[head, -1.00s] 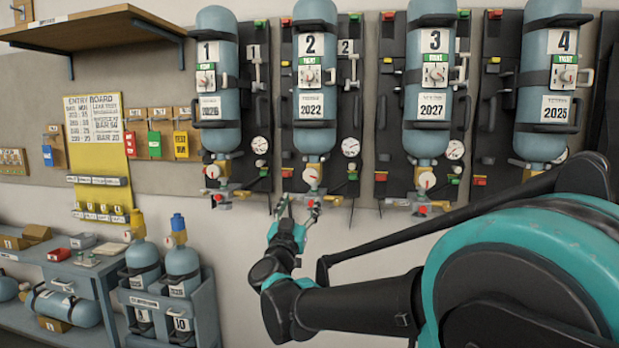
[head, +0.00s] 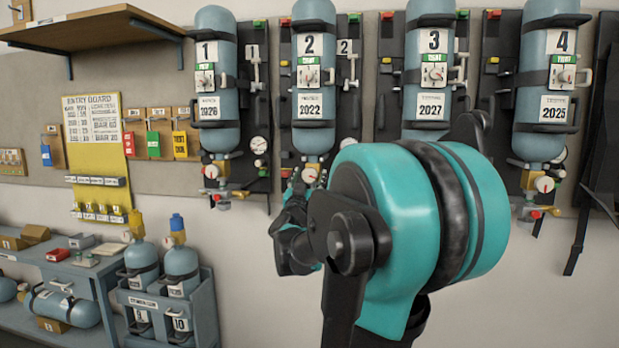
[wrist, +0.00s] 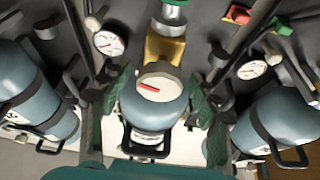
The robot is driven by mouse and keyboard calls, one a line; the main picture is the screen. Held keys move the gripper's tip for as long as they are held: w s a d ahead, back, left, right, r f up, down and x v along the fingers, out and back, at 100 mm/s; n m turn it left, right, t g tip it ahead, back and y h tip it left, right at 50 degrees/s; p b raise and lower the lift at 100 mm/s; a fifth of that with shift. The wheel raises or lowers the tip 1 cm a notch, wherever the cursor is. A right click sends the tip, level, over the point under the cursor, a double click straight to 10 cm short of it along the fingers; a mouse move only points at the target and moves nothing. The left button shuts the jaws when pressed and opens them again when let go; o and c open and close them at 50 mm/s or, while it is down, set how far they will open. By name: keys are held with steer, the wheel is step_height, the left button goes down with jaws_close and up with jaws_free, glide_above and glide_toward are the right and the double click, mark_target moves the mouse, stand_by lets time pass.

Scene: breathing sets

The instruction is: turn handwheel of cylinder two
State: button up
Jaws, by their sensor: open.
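Cylinder two (head: 315,60) is a blue-grey bottle, upright on the wall rack under a "2" label. A brass fitting and a round dial (head: 310,175) show at its lower end. My gripper (head: 297,192) is just below that end in the head view, largely hidden by my arm. In the wrist view my gripper (wrist: 162,108) is open, one green finger at each side. Between the fingers is a round pale face with a red mark (wrist: 158,88), in front of a blue-grey cylinder and below a brass body (wrist: 165,45). I cannot tell whether the fingers touch it. The handwheel is not clearly distinguishable.
Cylinder one (head: 218,80), cylinder three (head: 430,70) and cylinder four (head: 550,80) hang alongside. Pressure gauges flank the middle in the wrist view, including a left one (wrist: 110,42). A crate with two bottles (head: 205,300) stands lower left, beside a bench (head: 85,265).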

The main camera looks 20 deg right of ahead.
steer(key=c, duration=1.2)
steer(key=shift+o, duration=0.2)
steer(key=shift+m, duration=0.5)
steer(key=m+g+h, duration=0.1)
steer(key=m, duration=0.1)
steer(key=m+g+h, duration=0.1)
steer(key=m, duration=0.1)
steer(key=shift+a, duration=0.1)
steer(key=m+g, duration=0.1)
steer(key=m, duration=0.1)
steer(key=m+g+h, duration=0.1)
steer(key=m, duration=0.2)
steer(key=m+g, duration=0.2)
steer(key=m, duration=0.2)
steer(key=shift+m, duration=0.3)
steer(key=shift+m+g, duration=0.8)
steer(key=shift+m, duration=1.2)
